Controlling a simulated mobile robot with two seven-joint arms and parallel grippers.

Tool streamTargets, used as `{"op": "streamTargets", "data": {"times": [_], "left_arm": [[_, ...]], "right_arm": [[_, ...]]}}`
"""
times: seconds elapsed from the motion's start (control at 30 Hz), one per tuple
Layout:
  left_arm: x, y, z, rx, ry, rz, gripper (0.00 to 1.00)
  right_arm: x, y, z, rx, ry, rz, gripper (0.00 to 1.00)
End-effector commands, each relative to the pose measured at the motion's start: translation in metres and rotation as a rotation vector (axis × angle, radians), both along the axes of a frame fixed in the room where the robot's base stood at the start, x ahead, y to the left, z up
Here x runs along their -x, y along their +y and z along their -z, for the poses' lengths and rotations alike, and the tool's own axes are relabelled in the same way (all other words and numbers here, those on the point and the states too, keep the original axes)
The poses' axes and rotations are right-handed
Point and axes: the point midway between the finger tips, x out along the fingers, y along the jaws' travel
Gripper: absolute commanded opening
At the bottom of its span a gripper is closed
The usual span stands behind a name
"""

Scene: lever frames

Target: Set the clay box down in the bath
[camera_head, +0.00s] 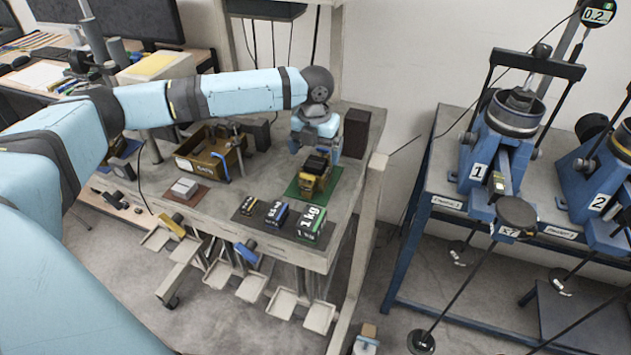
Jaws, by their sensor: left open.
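A small brass-yellow box with a dark top (313,178), which looks like the clay box, sits on a green mat (334,182) near the right end of the bench. My left gripper (316,152) points down just above and behind this box. Its jaws are open, and I cannot tell whether they touch the box. The bath looks to be the open brass-brown tank (188,164) with a label on its front, farther left on the bench. A blue tube hangs at its right front corner. My right gripper is not in view.
Labelled weights, including a green 1 kg block (311,223), lie on a dark mat at the bench's front edge. A pale block (185,188) sits on a brown mat in front of the tank. A dark upright block (355,133) stands behind the box. Blue press machines (492,150) stand right.

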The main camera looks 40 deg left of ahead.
Motion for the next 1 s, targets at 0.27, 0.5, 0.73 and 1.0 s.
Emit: {"op": "streamTargets", "data": {"times": [0.27, 0.5, 0.73, 1.0], "left_arm": [[0.0, 0.0, 0.033, 0.0, 0.002, -0.001, 0.96], [0.0, -0.001, 0.058, 0.001, 0.001, -0.001, 0.96], [0.0, 0.0, 0.064, 0.001, 0.001, -0.001, 0.96], [0.0, 0.0, 0.064, 0.001, 0.0, -0.001, 0.7]], "right_arm": [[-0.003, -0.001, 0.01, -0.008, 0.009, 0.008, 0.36], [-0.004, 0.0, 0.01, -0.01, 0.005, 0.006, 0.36], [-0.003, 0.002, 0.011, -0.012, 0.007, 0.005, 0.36], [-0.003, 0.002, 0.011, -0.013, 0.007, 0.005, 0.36]]}}
